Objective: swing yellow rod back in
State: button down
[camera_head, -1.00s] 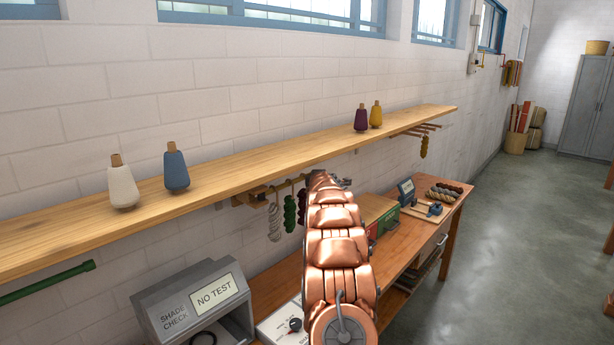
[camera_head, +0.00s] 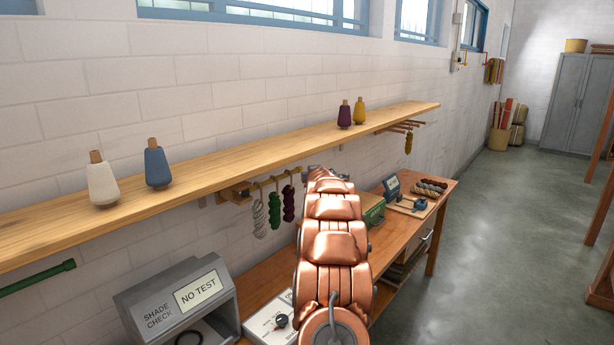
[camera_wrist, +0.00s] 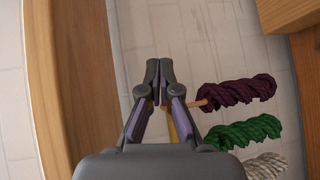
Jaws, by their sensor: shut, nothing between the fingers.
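My gripper (camera_wrist: 160,75) is shut and empty in the wrist view, its fingertips together. A yellow rod (camera_wrist: 172,127) shows partly between and behind the fingers; most of it is hidden, and I cannot tell whether the gripper touches it. A purple skein (camera_wrist: 236,90) hangs from a wooden peg just right of the fingers. A green skein (camera_wrist: 244,131) and a white skein (camera_wrist: 267,165) hang beyond it. In the head view, the white (camera_head: 259,218), green (camera_head: 274,209) and purple (camera_head: 288,203) skeins hang under the shelf, left of my arm, which hides the gripper's fingertips.
The long wooden shelf (camera_head: 220,165) runs above the skeins and carries several cones.

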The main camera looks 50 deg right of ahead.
jog(key=s+r+b, duration=0.1)
jog(key=s, duration=0.7)
jog(key=shift+s+r, duration=0.2)
jog(key=shift+a, duration=0.1)
jog(key=w+a+f+m+g+y, duration=0.1)
jog(key=a+f+m+g+y, duration=0.15)
jog(key=a, duration=1.25)
jog(key=w+a+f+m+g+y, duration=0.1)
jog(key=w+a+m+y, duration=0.15)
jog(key=a, duration=1.25)
jog(key=s+a+f+m+g+y, duration=0.1)
jog(key=s+a+f+g, duration=0.15)
jog(key=s+a, duration=0.5)
jog(key=s+a+f+m+g+y, duration=0.1)
jog(key=s+a+f+y, duration=0.2)
jog(key=a, duration=0.8)
jog(key=s+a+f+m+g, duration=0.1)
jog(key=s+a+f+g, duration=0.1)
jog(key=s+a, duration=0.6)
jog(key=s+a+f+g+y, duration=0.2)
jog(key=s+a+f+g, duration=0.1)
jog(key=s+a, duration=1)
jog(key=s, duration=0.3)
jog(key=shift+s+f+m+g+y, duration=0.15)
jog(key=shift+s+m+g+y, duration=0.1)
jog(key=shift+m+g+y, duration=0.05)
